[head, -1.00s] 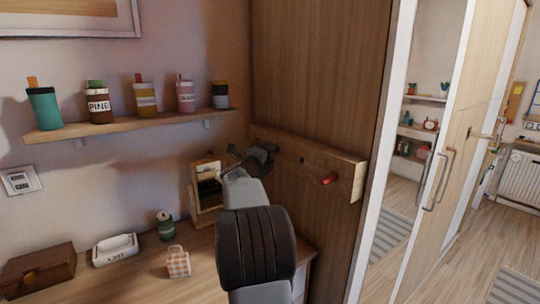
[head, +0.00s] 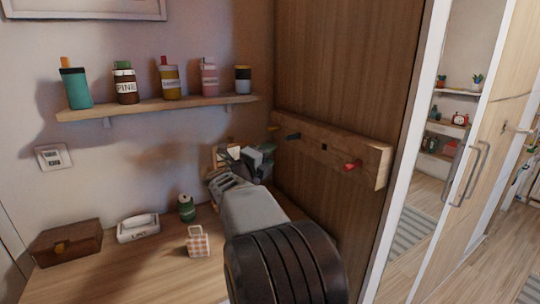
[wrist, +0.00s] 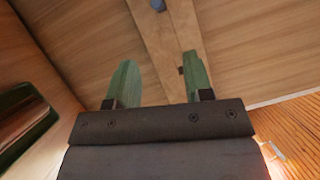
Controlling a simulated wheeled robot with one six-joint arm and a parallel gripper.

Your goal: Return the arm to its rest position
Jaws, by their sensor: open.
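My gripper (head: 248,160) is in the head view, above the desk and left of the wooden peg rail (head: 325,155). The wrist view shows its two green fingers (wrist: 160,80) apart, with nothing between them. Beyond the fingers, the rail (wrist: 175,35) shows with a dark hole and a blue-grey peg (wrist: 158,5). In the head view, the rail carries a red peg (head: 352,165), a dark peg (head: 293,136) and a yellowish peg (head: 273,128).
The desk (head: 130,270) holds a brown box (head: 65,243), a white holder (head: 138,229), a green jar (head: 186,208) and a checked bag (head: 198,241). A shelf (head: 150,108) with several containers is above. A tall wooden panel (head: 345,80) stands right, with open floor beyond.

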